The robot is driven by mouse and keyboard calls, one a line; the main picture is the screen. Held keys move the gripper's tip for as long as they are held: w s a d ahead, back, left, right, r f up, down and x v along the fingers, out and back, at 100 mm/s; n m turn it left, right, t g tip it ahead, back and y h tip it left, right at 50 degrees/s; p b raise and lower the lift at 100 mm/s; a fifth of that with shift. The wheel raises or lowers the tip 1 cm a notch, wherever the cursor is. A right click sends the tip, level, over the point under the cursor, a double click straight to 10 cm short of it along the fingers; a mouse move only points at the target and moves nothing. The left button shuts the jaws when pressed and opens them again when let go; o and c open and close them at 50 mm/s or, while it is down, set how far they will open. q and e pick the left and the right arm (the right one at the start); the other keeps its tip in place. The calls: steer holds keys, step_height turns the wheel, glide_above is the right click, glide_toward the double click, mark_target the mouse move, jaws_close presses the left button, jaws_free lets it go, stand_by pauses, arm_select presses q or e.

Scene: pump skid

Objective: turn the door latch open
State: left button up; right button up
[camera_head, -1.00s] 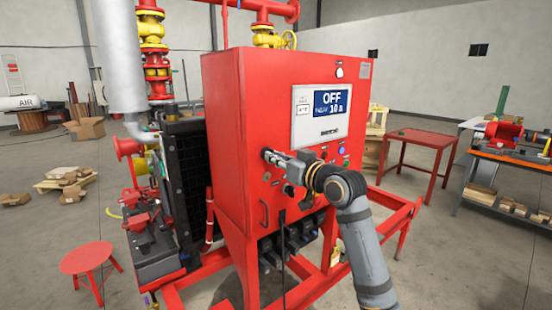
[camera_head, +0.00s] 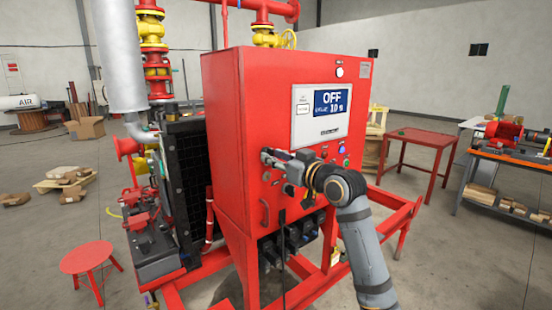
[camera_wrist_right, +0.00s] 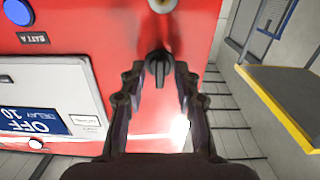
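The door latch (camera_wrist_right: 158,68) is a small dark turn handle on the edge area of the red cabinet's front. In the right wrist view it sits between the fingertips of my right gripper (camera_wrist_right: 158,80), with a finger on each side and narrow gaps seeming to show. The door lies flush with the cabinet. My left gripper is not in view.
A display panel reading OFF (camera_head: 331,104) and several buttons are on the door, right of the gripper. A vertical pull handle (camera_head: 265,212) sits below. A red stool (camera_head: 87,258) stands at left, a red table (camera_head: 422,138) at right.

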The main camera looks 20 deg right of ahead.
steer(key=v, duration=0.7)
steer(key=shift+s, duration=0.2)
steer(key=shift+d, duration=0.1)
